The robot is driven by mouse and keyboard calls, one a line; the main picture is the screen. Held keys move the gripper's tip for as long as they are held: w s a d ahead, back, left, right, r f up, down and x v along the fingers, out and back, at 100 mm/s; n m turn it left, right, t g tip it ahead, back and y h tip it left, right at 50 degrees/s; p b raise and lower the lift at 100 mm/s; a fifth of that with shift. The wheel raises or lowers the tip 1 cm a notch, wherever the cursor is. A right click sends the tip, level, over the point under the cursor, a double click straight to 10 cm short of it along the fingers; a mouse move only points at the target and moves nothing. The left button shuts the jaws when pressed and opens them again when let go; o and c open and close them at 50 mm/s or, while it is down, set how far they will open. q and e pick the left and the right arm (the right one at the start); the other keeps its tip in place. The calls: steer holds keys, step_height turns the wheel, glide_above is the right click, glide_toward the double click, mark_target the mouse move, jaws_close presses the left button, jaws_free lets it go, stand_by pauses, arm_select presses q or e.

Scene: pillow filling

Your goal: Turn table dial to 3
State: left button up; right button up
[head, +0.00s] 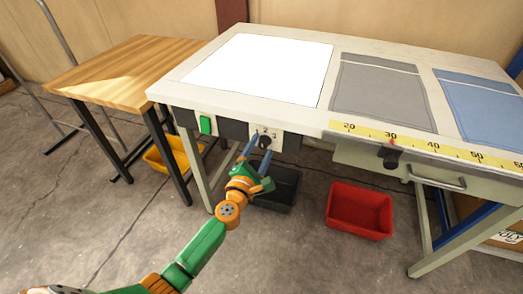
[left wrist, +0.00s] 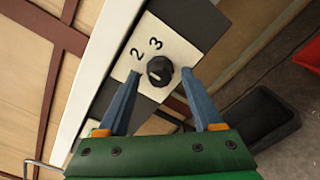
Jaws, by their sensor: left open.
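The black dial (head: 264,142) sits on a pale panel on the table's front edge, with numbers printed around it. In the left wrist view the dial (left wrist: 159,70) shows a light pointer mark, and the digits 2 and 3 are readable beside it; I cannot tell for sure which number it is set to. My left gripper (head: 257,151) is open in front of the dial. In the left wrist view its two blue fingers (left wrist: 160,78) stand on either side of the dial, apart from each other, and do not clearly touch it. My right gripper is not in view.
The work table (head: 200,75) has a white lit panel, grey and blue cloths, and a yellow ruler (head: 430,146) with a slider. A green switch (head: 205,125) is left of the dial. A black bin (head: 285,187) and red bin (head: 358,211) stand below on the floor.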

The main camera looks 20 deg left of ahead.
arm_select(q)
steer(key=shift+w+d, duration=0.1)
steer(key=shift+w, duration=0.15)
steer(key=shift+c, duration=0.7)
jaws_close()
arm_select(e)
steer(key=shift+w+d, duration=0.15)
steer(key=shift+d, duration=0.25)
arm_select(q)
steer(key=shift+r, duration=0.1)
steer(key=m+p, duration=0.1)
steer(key=m, duration=0.3)
steer(key=m+p, duration=0.1)
steer(key=m, duration=0.5)
steer(key=shift+p, duration=0.35)
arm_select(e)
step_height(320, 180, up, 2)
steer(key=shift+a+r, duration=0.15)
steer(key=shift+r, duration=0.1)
